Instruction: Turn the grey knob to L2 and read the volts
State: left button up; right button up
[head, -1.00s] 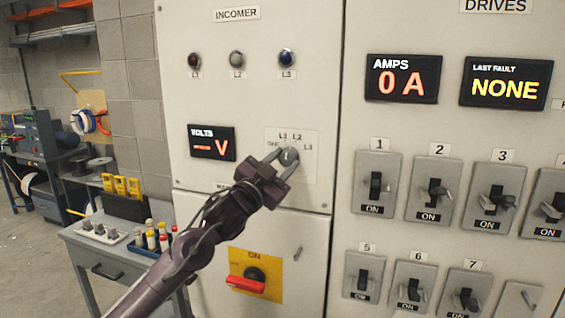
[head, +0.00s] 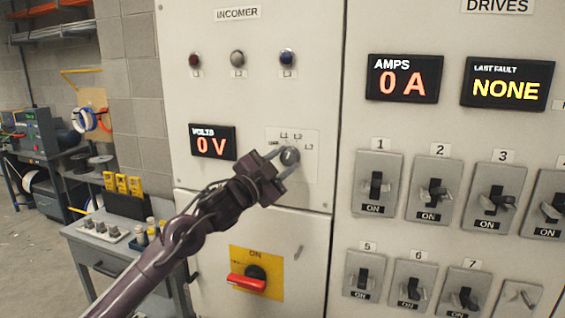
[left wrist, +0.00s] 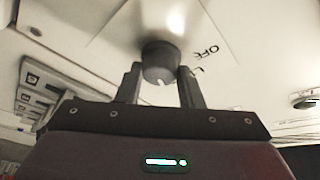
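The grey knob (head: 290,156) is on the incomer panel, with L1, L2 and L3 marked around its top and right. My left gripper (head: 287,159) has its fingers on either side of the knob, seemingly touching it. In the left wrist view the knob (left wrist: 160,58) sits between the fingertips (left wrist: 160,72). Its white pointer mark faces the gripper body. OFF shows beside it, and the other labels are partly hidden, so I cannot tell the exact position. The volts display (head: 212,143) reads 0 V. My right gripper is not in view.
A red handle (head: 246,283) on a yellow plate is below the knob. Three lamps (head: 238,58) are above. Drive switches (head: 376,184) fill the right panel. A grey bench (head: 105,247) with small items stands at the left.

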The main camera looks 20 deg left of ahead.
pick_arm(q)
jog(key=o, duration=0.4)
jog(key=shift+o, duration=0.2)
jog(key=shift+s+a+f, duration=0.1)
jog(key=shift+s+f, duration=0.05)
jog(key=b+v, duration=0.3)
jog(key=v, duration=0.4)
jog(key=shift+s+b, duration=0.2)
jog(key=shift+b, duration=0.1)
